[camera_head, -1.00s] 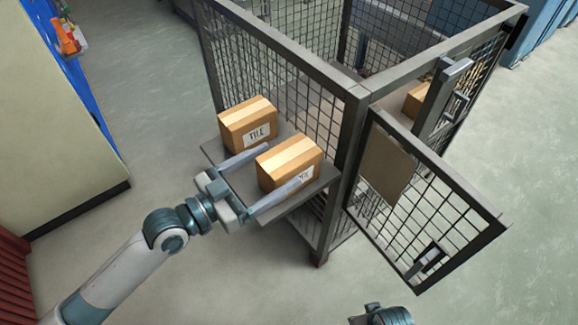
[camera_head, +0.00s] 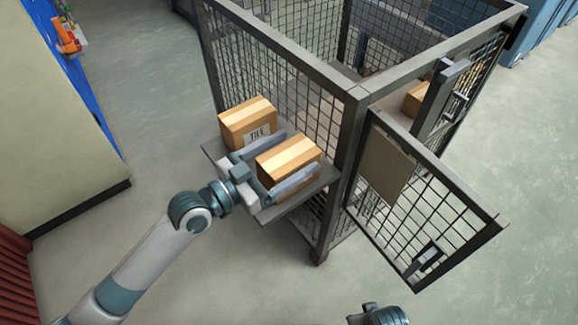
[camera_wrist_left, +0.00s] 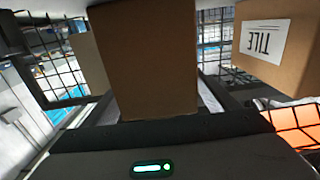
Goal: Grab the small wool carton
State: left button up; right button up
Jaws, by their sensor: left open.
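Two brown cartons with pale tape stand on a grey shelf (camera_head: 214,151) on the outside of a mesh cage. The rear carton (camera_head: 247,120) bears a label that reads TILE in the wrist view (camera_wrist_left: 262,40). No label shows now on the front carton (camera_head: 289,157), so I cannot tell if it is the wool one; it fills the middle of the wrist view (camera_wrist_left: 147,60). My left gripper (camera_head: 297,155) is open, its fingers along two opposite sides of the front carton, one in the gap between the cartons. Contact cannot be told.
The mesh cage (camera_head: 357,95) rises right behind the shelf. Its door (camera_head: 430,200) stands open to the right. Another carton (camera_head: 417,98) sits inside the cage. A cream cabinet (camera_head: 50,120) is at left. The floor in front is clear. Part of my right arm shows at the bottom.

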pick_arm(q)
jog(key=c, duration=1.3)
jog(key=shift+r, duration=0.1)
